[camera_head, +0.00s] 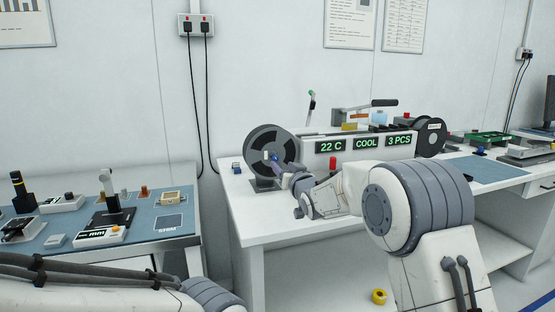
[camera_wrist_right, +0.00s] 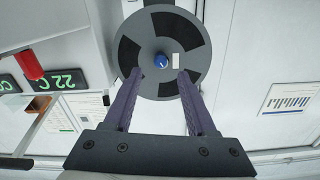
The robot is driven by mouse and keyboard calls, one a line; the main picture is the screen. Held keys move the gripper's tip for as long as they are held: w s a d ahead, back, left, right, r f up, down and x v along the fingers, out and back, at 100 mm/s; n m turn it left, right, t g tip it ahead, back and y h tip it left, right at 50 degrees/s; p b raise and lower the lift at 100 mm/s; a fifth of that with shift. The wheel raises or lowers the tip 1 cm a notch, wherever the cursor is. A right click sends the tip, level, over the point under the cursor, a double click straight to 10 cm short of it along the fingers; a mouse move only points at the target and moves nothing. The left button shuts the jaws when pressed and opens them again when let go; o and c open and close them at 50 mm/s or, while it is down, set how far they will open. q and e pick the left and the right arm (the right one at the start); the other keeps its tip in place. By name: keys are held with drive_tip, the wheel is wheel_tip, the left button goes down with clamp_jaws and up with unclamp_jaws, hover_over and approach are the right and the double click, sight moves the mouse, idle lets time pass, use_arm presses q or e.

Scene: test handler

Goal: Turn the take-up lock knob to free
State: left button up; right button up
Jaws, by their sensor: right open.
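The take-up lock knob (camera_wrist_right: 161,61) is a small blue knob at the centre of a dark grey reel (camera_wrist_right: 161,88). In the head view the knob (camera_head: 273,156) shows in front of the reel (camera_head: 259,143), at the left end of the white test handler (camera_head: 343,158). My right gripper (camera_wrist_right: 157,73) is open, its two purple-grey fingers pointing at the reel with the knob just beyond and between their tips in the picture. I cannot tell whether the fingers touch anything. In the head view the right gripper (camera_head: 276,164) is close to the knob. My left gripper is out of view.
The handler's displays read 22 C, COOL and 3 PCS. A red knob (camera_head: 333,163) is on its front. A second reel (camera_head: 430,137) stands at its right. A yellow roll (camera_head: 379,296) lies below the white table (camera_head: 252,228). A side bench (camera_head: 60,238) with tools stands at left.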

sight(276, 160)
drive_tip(key=shift+p+x, duration=0.4)
drive_tip(key=shift+x, duration=2.65)
clamp_jaws()
